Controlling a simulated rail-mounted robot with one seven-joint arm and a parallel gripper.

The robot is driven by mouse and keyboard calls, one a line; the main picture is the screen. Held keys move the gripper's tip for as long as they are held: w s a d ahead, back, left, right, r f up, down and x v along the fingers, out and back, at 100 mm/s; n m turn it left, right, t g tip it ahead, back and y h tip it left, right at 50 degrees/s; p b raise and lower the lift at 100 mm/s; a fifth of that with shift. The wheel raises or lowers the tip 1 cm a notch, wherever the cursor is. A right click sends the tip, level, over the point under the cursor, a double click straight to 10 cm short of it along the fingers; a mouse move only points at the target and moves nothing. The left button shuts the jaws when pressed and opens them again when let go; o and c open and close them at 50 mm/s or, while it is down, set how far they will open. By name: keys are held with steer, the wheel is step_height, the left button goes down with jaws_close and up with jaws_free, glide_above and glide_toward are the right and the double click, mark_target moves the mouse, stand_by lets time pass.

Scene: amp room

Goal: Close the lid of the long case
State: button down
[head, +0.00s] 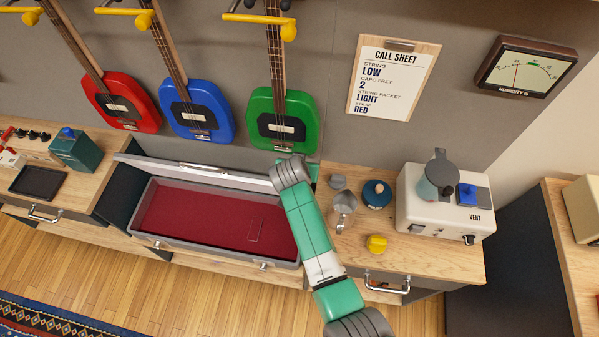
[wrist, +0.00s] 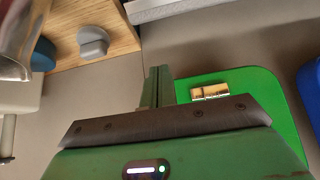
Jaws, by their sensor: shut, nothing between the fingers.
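The long case (head: 160,238) stands open in the head view, with a dark red lining and a grey rim. Its pale grey lid (head: 200,172) is raised along the back edge, seen nearly edge-on. My arm crosses the right end of the case and hides part of it. In the wrist view my gripper (wrist: 158,75) has its green fingers together, with nothing between them. In the head view the gripper is mostly hidden behind my arm, near the lid's right end. I cannot tell whether it touches the lid.
Red, blue and green guitars (head: 282,118) hang just behind the lid. The right counter holds a metal jug (head: 343,208), a blue round item (head: 377,193), a yellow knob (head: 377,243) and a white appliance (head: 420,215). The left counter holds a teal box (head: 76,150) and a dark tray (head: 38,183).

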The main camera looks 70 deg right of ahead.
steer(key=f, duration=0.4)
steer(key=d+f, duration=0.1)
steer(key=f, duration=0.2)
steer(key=shift+w+b, duration=0.15)
steer(key=shift+b, duration=0.2)
steer(key=shift+a, duration=0.1)
steer(key=shift+f, duration=0.1)
